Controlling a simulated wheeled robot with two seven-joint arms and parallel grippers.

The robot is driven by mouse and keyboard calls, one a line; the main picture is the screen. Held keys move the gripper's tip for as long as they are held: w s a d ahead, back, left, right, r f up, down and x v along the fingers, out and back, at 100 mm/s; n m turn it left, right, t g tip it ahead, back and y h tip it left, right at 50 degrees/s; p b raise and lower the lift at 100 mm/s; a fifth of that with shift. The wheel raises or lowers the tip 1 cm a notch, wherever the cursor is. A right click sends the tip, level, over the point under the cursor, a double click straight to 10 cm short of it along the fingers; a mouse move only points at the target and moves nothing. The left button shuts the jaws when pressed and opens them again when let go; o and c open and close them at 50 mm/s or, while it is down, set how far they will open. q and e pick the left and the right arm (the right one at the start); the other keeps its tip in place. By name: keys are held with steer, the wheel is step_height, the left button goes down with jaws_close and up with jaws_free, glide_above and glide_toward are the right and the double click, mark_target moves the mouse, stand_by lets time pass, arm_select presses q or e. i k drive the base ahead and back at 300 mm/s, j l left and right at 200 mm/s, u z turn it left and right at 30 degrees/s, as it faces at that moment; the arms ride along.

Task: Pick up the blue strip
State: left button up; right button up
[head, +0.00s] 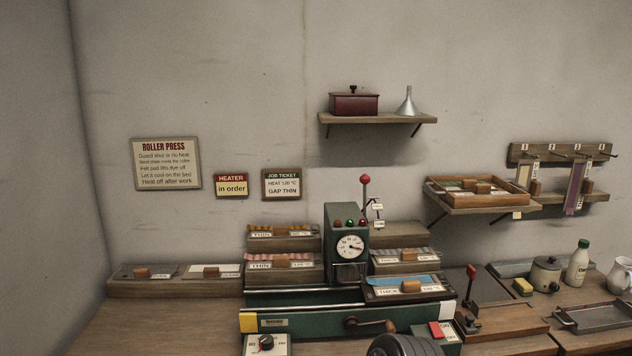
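Nothing covers the strip from above.
A dial housing (345,225) rises left of the strip, and a crank handle (372,323) sticks out below it. Other stepped blocks carry patterned strips (277,258). A red-knobbed lever (471,272) stands to the right. A wall shelf (376,119) hangs above.

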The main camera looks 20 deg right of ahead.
mark_target(424, 283)
steer(key=z, duration=1.35)
